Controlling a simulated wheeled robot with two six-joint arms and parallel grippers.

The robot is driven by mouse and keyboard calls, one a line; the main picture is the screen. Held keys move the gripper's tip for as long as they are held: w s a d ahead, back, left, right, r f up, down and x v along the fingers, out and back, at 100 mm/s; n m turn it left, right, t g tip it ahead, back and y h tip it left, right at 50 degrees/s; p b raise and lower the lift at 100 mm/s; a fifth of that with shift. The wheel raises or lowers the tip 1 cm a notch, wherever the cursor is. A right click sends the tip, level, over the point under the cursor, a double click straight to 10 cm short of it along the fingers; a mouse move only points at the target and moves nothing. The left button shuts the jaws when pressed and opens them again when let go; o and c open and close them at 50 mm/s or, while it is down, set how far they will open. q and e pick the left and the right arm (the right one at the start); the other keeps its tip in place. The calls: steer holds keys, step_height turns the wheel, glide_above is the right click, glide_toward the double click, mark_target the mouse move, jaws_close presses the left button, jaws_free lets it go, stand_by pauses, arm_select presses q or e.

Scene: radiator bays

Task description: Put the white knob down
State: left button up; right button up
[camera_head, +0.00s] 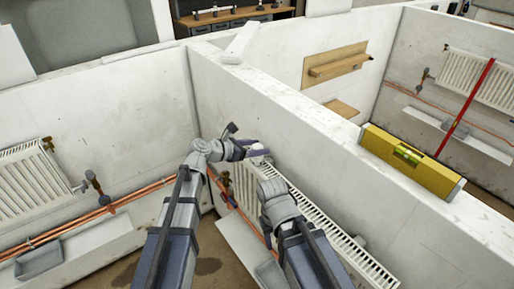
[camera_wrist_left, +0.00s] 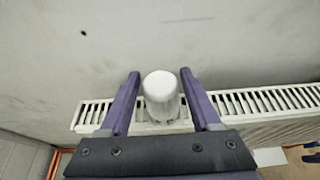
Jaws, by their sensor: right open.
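The white knob (camera_wrist_left: 161,92) stands between the two purple fingers of my left gripper (camera_wrist_left: 160,98) in the left wrist view, with a gap on each side. It appears to be at the top of the white radiator (camera_wrist_left: 262,103); its base is partly hidden by the gripper body. In the head view the knob (camera_head: 257,150) is small and pale at my left gripper (camera_head: 249,150), beside the wall and above the radiator (camera_head: 325,222). My right gripper (camera_head: 268,184) is lower, over the radiator; its fingers are hard to make out.
A yellow spirit level (camera_head: 411,160) lies on top of the partition wall (camera_head: 320,130). Copper pipes (camera_head: 105,212) and another radiator (camera_head: 30,185) with a grey tray (camera_head: 40,260) are at left. Wooden shelves (camera_head: 338,65) are in the bay behind.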

arm_select(q)
steer(key=shift+o, duration=0.9)
steer(key=shift+r, duration=0.2)
steer(key=p+v, duration=0.5)
steer(key=v, duration=0.7)
steer(key=s+d+f+m+g+y, duration=0.3)
steer(key=s+d+f+m+g, duration=0.3)
steer(key=s+f+m, duration=0.5)
steer(key=s+a+f+m+g+y, duration=0.2)
steer(key=s+m+y, duration=0.7)
steer(key=m, duration=0.9)
steer(key=shift+s+a+f, duration=0.25)
steer(key=shift+a+f, duration=0.1)
steer(key=shift+a, duration=0.2)
